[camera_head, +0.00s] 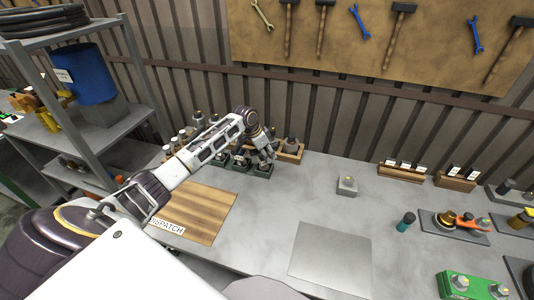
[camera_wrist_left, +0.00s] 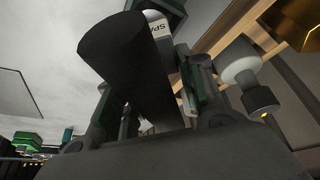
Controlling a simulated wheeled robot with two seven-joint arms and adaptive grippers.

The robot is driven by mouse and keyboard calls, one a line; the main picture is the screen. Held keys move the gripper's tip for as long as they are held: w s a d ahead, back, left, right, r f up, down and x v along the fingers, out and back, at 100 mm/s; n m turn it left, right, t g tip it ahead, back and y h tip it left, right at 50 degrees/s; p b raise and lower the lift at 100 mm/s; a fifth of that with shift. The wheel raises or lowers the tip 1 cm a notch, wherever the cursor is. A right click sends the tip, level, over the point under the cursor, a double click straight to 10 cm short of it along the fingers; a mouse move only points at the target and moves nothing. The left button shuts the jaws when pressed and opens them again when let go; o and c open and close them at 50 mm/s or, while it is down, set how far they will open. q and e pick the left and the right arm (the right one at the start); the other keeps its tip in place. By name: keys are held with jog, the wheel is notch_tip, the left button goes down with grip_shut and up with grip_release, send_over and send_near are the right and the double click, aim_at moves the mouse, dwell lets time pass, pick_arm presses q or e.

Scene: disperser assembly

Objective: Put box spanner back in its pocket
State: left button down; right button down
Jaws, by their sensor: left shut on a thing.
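My left gripper (camera_head: 268,154) reaches over the row of small dark green pockets (camera_head: 262,171) at the back of the bench. It is shut on the box spanner, a dark, thick cylinder (camera_wrist_left: 130,60) that shows large between the fingers in the left wrist view. A white label (camera_wrist_left: 158,26) starting with "SPA" shows just behind the spanner, by a dark green pocket edge (camera_wrist_left: 172,10). My right gripper is not in view.
A wooden rack (camera_head: 291,155) stands close to the right of the gripper. A small grey block (camera_head: 347,186) and a flat grey plate (camera_head: 330,258) are on the bench. A wooden dispatch board (camera_head: 205,211) lies at the left. The bench middle is mostly clear.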

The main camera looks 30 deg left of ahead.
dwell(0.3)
pick_arm(q)
jog(key=c, duration=0.9)
grip_release()
jog(key=shift+f, duration=0.1)
jog(key=shift+b+v, duration=0.55)
jog(key=shift+v, duration=5.6)
jog(key=shift+d, duration=0.1)
